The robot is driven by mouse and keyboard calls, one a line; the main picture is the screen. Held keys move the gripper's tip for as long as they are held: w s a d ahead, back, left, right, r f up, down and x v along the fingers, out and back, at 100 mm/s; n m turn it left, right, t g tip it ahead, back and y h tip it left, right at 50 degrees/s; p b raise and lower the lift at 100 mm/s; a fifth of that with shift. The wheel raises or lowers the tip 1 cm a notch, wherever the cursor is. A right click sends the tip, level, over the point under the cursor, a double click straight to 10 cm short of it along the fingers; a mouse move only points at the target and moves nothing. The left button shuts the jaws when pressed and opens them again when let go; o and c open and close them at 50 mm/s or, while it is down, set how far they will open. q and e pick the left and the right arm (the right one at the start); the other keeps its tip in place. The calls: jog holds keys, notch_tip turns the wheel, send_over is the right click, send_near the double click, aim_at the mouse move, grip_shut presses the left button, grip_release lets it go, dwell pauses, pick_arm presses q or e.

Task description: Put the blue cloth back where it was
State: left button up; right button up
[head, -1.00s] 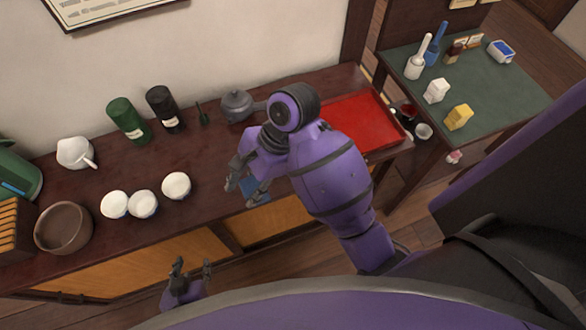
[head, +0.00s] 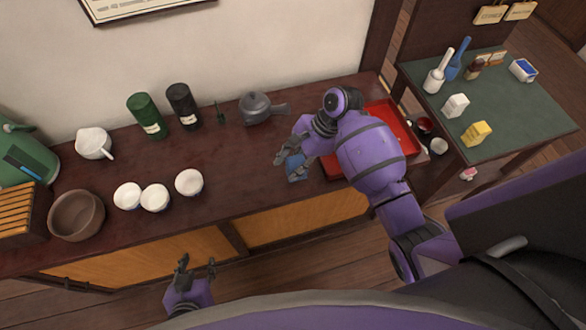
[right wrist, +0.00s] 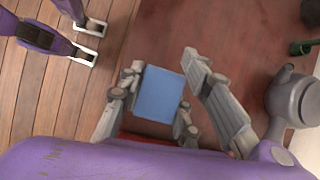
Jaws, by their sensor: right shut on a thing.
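The blue cloth (head: 294,167) is a small flat blue piece at my right gripper (head: 286,154), over the dark counter just left of the red tray (head: 333,172). In the right wrist view, the cloth (right wrist: 160,94) lies between the fingers of my right gripper (right wrist: 162,66), which is shut on it. I cannot tell whether the cloth touches the counter. My left gripper (head: 196,264) is open and empty in front of the counter. My right arm hides part of the red tray.
A grey teapot (head: 257,108) stands behind the right gripper. White cups (head: 189,182), a brown bowl (head: 76,215), a green canister (head: 146,116) and a black canister (head: 182,106) stand further left. The counter between cups and cloth is clear. A green-topped side table (head: 510,110) stands right.

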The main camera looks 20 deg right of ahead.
jog(key=shift+f, duration=1.55)
jog(key=shift+f, duration=0.15)
jog(key=o, duration=1)
jog(key=v, duration=1.2)
